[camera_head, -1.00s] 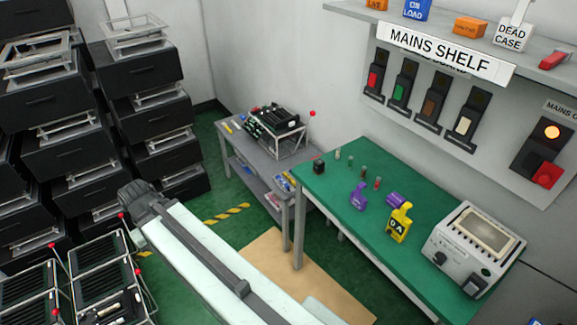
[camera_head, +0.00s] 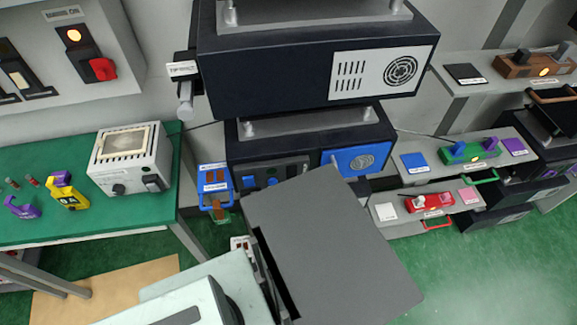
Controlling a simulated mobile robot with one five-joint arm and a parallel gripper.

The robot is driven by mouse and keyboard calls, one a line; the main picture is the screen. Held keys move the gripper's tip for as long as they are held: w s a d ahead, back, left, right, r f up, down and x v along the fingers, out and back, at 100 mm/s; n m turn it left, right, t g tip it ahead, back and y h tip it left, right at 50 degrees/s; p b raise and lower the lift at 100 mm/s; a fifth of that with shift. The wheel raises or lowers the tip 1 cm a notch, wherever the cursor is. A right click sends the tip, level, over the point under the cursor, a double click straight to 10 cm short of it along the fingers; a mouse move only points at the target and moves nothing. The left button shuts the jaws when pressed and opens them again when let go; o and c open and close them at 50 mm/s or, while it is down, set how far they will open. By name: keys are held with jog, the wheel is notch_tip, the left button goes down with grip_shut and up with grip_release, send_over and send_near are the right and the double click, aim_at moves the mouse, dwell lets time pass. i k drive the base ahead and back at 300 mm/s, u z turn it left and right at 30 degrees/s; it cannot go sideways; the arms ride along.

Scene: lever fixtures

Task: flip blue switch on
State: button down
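No single blue switch stands out clearly. A blue-framed fixture with brown parts (camera_head: 214,190) hangs at the left side of a dark cabinet unit (camera_head: 232,150). A blue panel with a round grille (camera_head: 357,160) is on the front of that unit, and small blue and dark controls (camera_head: 271,180) sit left of it. A green box (camera_head: 474,152) on the right bench has a small blue part (camera_head: 459,148) and a purple part on top. I cannot make out my gripper's fingertips. A pale arm link of mine shows at the bottom left.
A large dark grey slab (camera_head: 335,245), perhaps mine, hides the lower middle. A red box (camera_head: 430,203) stands on the right bench. The green table (camera_head: 60,228) with a meter (camera_head: 130,160) is at left. Green floor (camera_head: 480,275) is open at lower right.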

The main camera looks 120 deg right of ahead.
aim_at(248, 180)
jog(key=u, duration=0.55)
jog(key=i, duration=2.6)
jog(key=z, duration=5.6)
jog(key=i, duration=1.05)
jog(key=u, duration=0.05)
